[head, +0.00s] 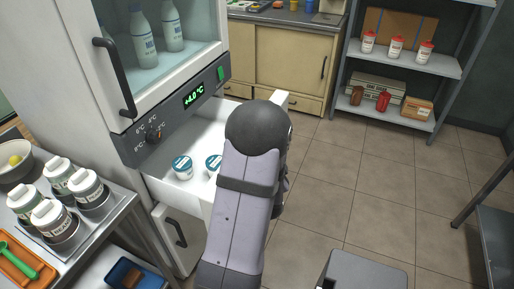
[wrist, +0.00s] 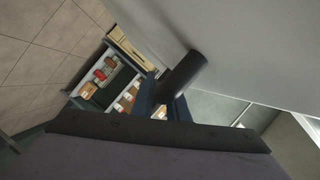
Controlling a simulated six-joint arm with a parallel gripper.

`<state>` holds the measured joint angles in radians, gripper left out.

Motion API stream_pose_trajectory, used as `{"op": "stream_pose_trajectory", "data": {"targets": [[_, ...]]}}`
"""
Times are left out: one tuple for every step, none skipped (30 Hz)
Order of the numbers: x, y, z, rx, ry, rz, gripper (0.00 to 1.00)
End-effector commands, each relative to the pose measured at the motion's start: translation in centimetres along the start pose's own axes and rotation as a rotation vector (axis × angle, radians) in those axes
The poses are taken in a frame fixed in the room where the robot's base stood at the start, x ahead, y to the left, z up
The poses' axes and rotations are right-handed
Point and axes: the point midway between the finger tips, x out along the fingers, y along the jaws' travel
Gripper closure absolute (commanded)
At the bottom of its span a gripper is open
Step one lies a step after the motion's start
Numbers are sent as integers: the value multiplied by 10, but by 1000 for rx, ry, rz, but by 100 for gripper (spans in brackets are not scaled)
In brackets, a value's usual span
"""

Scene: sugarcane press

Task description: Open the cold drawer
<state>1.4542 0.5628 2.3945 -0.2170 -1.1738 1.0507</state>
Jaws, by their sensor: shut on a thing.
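The cold drawer (head: 172,190) is pulled out from the fridge below the control strip. It is white inside and holds small white cups with blue lids (head: 182,167). My arm covers much of its front in the head view, and my gripper is hidden there. In the wrist view, the drawer's pale front panel (wrist: 245,40) fills the upper right. A dark bar handle (wrist: 186,74) stands in front of it. My gripper (wrist: 163,103) is shut on the handle, with its fingers at the bar's lower end.
Above the drawer is a glass fridge door (head: 160,45) with milk bottles inside. A metal cart (head: 110,215) with lidded jars stands at the left. A grey stool or box (head: 362,272) is at the front right. The tiled floor (head: 350,180) right of my arm is clear.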

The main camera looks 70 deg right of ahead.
Motion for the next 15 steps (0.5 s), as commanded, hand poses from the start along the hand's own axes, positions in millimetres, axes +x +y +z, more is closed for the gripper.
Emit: {"op": "stream_pose_trajectory", "data": {"targets": [[-2,5,-5,1,1,4,100],[-3,6,-7,1,1,4,100],[-4,8,-8,0,0,4,100],[-4,8,-10,1,0,3,100],[-5,9,-11,1,0,3,100],[-5,10,-12,0,-1,3,100],[-6,10,-12,0,-1,3,100],[-6,10,-13,0,-2,2,100],[-6,10,-13,0,-2,2,100],[-6,11,-13,0,-2,2,100],[-6,10,-13,0,-2,2,100],[-6,10,-13,0,-3,2,100],[-6,10,-13,0,-3,2,100],[-6,10,-13,0,-3,2,100],[-6,10,-13,0,-3,1,100]]}}
